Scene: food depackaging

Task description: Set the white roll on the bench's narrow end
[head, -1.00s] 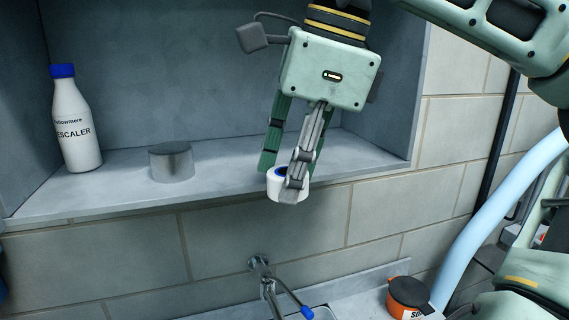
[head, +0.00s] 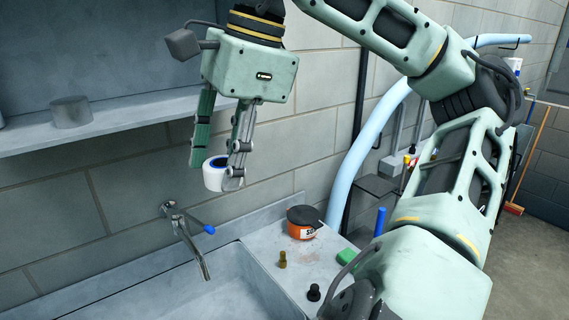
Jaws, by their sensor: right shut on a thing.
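My right gripper (head: 218,170) hangs from the top of the head view. Its fingers are shut on the white roll (head: 213,175), which has a blue core, and hold it in the air in front of the tiled wall. The grey bench (head: 254,255) lies below, around a sink. Its narrow end (head: 313,255) is to the right of the sink, below and to the right of the held roll. My left gripper is not in view.
An orange tub with a dark lid (head: 303,223), a small brass piece (head: 282,260), a black piece (head: 314,293) and a green sponge (head: 347,257) stand on the narrow end. A tap (head: 186,235) juts over the sink (head: 205,290). A metal cylinder (head: 71,112) stands on the shelf (head: 125,118).

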